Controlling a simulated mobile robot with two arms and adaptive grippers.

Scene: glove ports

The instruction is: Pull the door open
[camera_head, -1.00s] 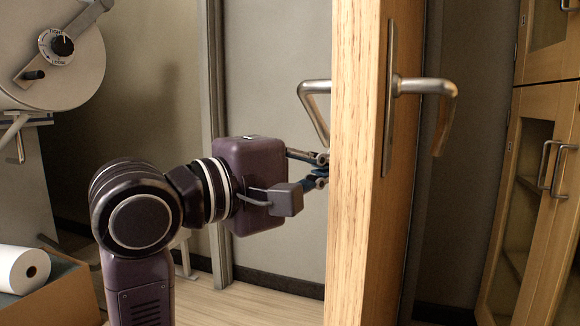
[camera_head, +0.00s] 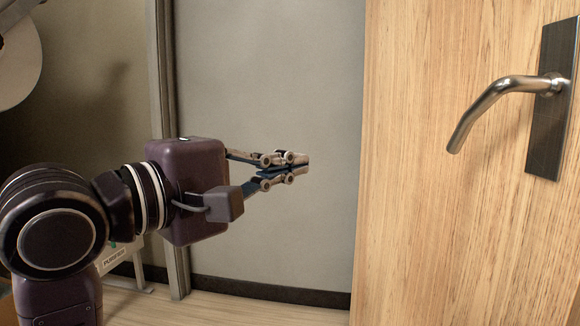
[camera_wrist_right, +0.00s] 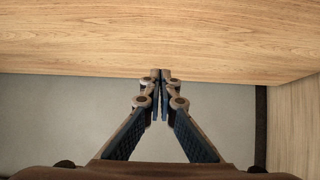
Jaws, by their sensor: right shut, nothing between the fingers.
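The wooden door (camera_head: 440,220) stands at the right of the head view with its broad face towards me. Its metal lever handle (camera_head: 500,95) sits on a dark plate (camera_head: 552,100) at the far right. My right gripper (camera_head: 304,166) is shut and empty. It shows left of the door's left edge, apart from the handle, against the grey wall. In the right wrist view the shut fingertips (camera_wrist_right: 161,74) overlap the lower edge of a wooden surface (camera_wrist_right: 150,35); I cannot tell if they touch it. My left gripper is not in view.
A grey wall (camera_head: 270,60) with a dark skirting (camera_head: 270,290) is behind my gripper. A metal upright (camera_head: 166,110) stands at its left. A pale round machine part (camera_head: 18,60) is at the far left. Wooden floor (camera_head: 230,312) shows below.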

